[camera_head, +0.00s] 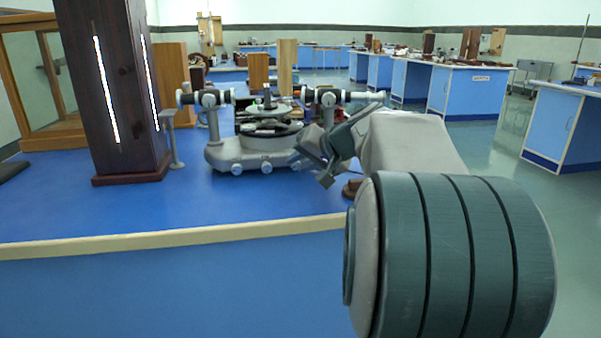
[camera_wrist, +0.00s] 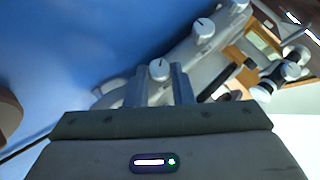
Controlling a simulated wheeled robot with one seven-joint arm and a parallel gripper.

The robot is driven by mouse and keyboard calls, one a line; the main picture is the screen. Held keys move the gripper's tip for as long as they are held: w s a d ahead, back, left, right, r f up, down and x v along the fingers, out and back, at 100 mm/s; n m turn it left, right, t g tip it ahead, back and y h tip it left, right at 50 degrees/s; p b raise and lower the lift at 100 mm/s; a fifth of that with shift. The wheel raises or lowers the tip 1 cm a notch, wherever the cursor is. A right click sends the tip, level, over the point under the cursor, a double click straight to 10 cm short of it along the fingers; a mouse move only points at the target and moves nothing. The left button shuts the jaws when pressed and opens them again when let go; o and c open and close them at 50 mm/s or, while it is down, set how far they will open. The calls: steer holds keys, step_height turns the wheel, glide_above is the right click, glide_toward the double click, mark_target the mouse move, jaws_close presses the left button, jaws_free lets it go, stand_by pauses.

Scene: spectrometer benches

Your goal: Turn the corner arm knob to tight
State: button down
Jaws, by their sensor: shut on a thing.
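The spectrometer (camera_head: 232,154) stands on the blue bench, a pale grey instrument with a round table and two telescope tubes. Two of its knobs, a left one (camera_head: 237,168) and a middle one (camera_head: 266,167), show along the front of its base. My gripper (camera_head: 306,162) is at the base's right front corner. In the wrist view, a white-capped knob (camera_wrist: 159,68) with a small dark mark sits between the two fingers of my gripper (camera_wrist: 158,84), which is shut on it. The lower part of this knob is hidden by the fingers. Another marked knob (camera_wrist: 204,28) is apart from the fingers.
A dark wooden column (camera_head: 115,90) with lit slits stands left of the spectrometer, beside a glass-fronted wooden case (camera_head: 40,75). Wooden blocks (camera_head: 258,72) stand behind. The bench's front surface (camera_head: 200,208) is clear up to its pale edge. Other blue benches are further back.

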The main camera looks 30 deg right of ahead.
steer(key=shift+f+y+b, duration=0.15)
steer(key=shift+y+b, duration=0.25)
steer(key=shift+b, duration=0.05)
steer(key=shift+d+m+t, duration=0.1)
steer(key=shift+m+t, duration=0.2)
steer(key=c, duration=1.3)
jaws_free()
steer(key=shift+o, duration=0.2)
steer(key=p+v, duration=0.4)
steer(key=v, duration=1)
steer(key=shift+f, duration=0.1)
